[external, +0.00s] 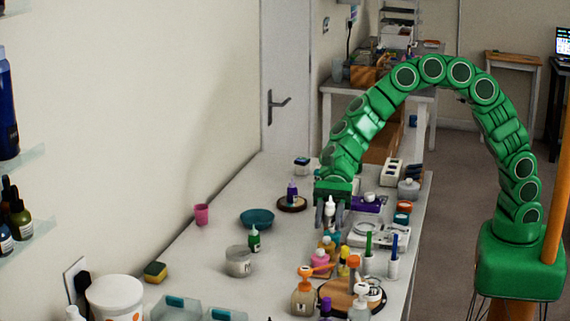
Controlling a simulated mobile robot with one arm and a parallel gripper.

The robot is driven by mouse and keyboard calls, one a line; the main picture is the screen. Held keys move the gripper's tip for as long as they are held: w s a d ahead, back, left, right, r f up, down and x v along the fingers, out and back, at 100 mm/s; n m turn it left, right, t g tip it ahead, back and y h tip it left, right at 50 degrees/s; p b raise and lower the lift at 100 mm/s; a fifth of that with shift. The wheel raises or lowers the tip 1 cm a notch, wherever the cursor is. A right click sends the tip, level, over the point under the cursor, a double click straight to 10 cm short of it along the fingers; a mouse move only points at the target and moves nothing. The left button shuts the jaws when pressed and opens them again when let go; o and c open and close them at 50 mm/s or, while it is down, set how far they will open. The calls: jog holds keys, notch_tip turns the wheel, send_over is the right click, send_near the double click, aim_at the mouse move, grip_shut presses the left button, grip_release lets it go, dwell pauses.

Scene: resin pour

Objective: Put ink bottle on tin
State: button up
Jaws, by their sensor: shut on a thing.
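My gripper (330,222) points down over the middle of the table and is shut on a small white bottle (330,206) with a narrow tip, held upright between the fingers. I cannot tell for sure that this is the ink bottle. A round pale metal tin (238,266) stands on the table to the left and nearer the camera, apart from the gripper. A small green bottle (254,240) shows at the tin's right rim; I cannot tell whether it is on or behind it. A purple bottle (292,192) stands on a dark round coaster behind-left of the gripper.
A teal bowl (257,220) and pink cup (201,215) stand left. Several bottles crowd below the gripper, near a round wooden board (342,294). A purple box (366,203) and white scale (378,232) are right. Bare table lies left of the tin.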

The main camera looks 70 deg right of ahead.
jog(key=w+d+r+m+t, duration=0.1)
jog(key=w+r+m+t, duration=0.45)
jog(key=w, duration=0.55)
send_over(233, 254)
jog(key=s, duration=0.2)
jog(key=shift+n+h, duration=0.25)
jog(key=shift+h, duration=0.15)
jog(key=f, duration=0.8)
jog(key=shift+w+d+f, duration=0.15)
jog(key=shift+w+d, duration=0.05)
jog(key=shift+d, duration=0.15)
jog(key=shift+w+a+f, duration=0.35)
jog(key=shift+w+f, duration=0.25)
jog(key=shift+f, duration=0.2)
jog(key=shift+w+a+f, duration=0.1)
jog(key=shift+f, duration=1.6)
jog(key=o, duration=1)
jog(key=shift+f, duration=0.15)
jog(key=shift+o, duration=0.2)
